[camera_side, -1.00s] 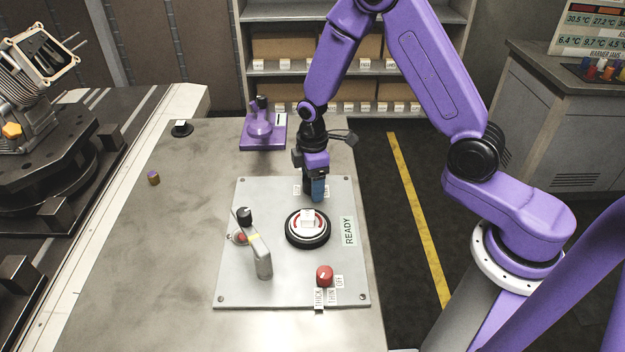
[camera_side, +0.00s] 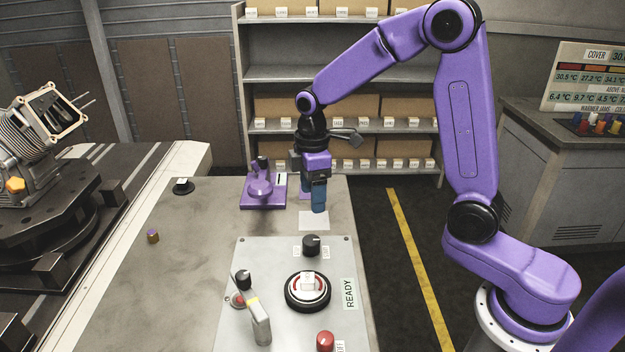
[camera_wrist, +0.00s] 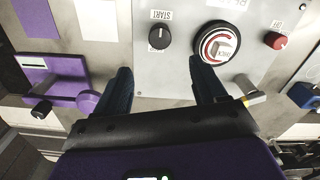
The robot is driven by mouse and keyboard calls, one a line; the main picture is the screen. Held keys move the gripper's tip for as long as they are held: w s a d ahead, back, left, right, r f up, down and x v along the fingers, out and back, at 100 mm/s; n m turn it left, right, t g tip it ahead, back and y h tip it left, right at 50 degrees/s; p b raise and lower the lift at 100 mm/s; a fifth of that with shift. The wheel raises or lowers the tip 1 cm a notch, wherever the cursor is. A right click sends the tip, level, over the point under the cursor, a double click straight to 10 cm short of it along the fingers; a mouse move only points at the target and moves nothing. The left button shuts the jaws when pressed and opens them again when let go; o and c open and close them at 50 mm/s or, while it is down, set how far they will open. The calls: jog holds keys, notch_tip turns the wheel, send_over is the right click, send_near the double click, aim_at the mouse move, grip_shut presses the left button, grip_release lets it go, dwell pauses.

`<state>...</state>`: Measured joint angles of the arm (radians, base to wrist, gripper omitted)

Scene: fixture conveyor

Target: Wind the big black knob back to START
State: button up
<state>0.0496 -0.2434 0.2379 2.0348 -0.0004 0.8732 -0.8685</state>
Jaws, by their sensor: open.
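The black knob (camera_side: 312,244) stands near the far edge of the grey panel (camera_side: 285,255), with small labels on both sides. In the wrist view the knob (camera_wrist: 160,37) has the START label beside it and a small pale pointer mark; I cannot read its exact setting. My gripper (camera_side: 319,208) is above and beyond the panel's far edge, over a white patch, apart from the knob. In the wrist view my gripper's blue fingers (camera_wrist: 163,85) are spread wide with nothing between them, and the knob is ahead of the gap.
A READY label (camera_side: 349,293) is at right. A purple stand (camera_side: 262,203) is left of my gripper.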

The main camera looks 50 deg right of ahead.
jog(key=shift+r, duration=1.35)
jog(key=s, duration=2.8)
